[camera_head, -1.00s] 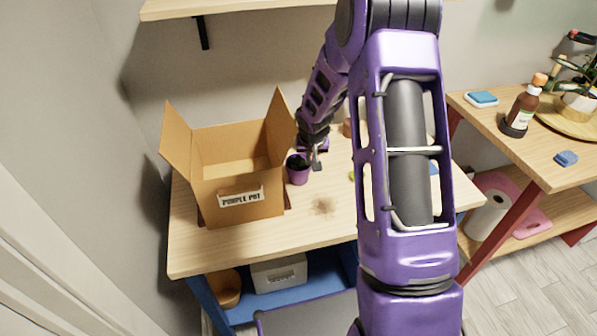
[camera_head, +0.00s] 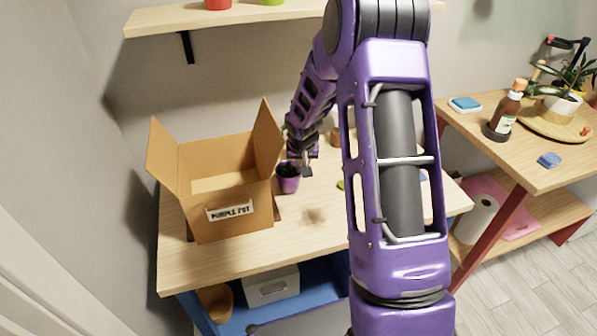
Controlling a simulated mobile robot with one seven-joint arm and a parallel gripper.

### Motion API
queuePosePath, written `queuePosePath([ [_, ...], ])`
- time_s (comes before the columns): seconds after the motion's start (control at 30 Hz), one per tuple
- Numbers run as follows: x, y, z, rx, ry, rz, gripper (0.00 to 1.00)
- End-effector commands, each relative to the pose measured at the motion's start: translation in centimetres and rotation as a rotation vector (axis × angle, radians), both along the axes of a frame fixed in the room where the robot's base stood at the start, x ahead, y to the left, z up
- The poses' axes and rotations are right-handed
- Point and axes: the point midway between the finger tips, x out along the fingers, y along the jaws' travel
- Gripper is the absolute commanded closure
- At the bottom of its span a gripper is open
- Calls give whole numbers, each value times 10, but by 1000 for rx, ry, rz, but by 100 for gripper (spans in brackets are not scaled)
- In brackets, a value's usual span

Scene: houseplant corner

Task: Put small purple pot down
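The small purple pot (camera_head: 288,182) is upright, just right of the open cardboard box (camera_head: 235,222), with dark contents at its top. Its base looks to be at the tabletop, but I cannot tell whether it touches. My gripper (camera_head: 300,171) is at the pot's upper right side, pointing down, with a dark finger close to the rim. The other finger is not clear, so I cannot tell whether it grips the pot. The box has its flaps up and a label that seems to read "PURPLE POT".
A brown pot (camera_head: 335,137) and a green item (camera_head: 341,184) are behind, partly hidden by my arm. A shelf (camera_head: 240,18) hangs above.

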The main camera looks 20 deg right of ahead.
Motion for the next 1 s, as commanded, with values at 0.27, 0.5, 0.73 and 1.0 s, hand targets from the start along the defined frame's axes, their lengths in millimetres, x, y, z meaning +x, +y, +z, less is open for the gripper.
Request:
queuePosePath([
  [0.27, 1, 1, 48, 0, -5, 1, 100],
  [0.5, 0, -39, 56, 2, -2, -6, 100],
  [0.73, 0, -102, 56, 1, -2, -7, 100],
  [1.0, 0, -167, 56, 1, -1, -1, 100],
])
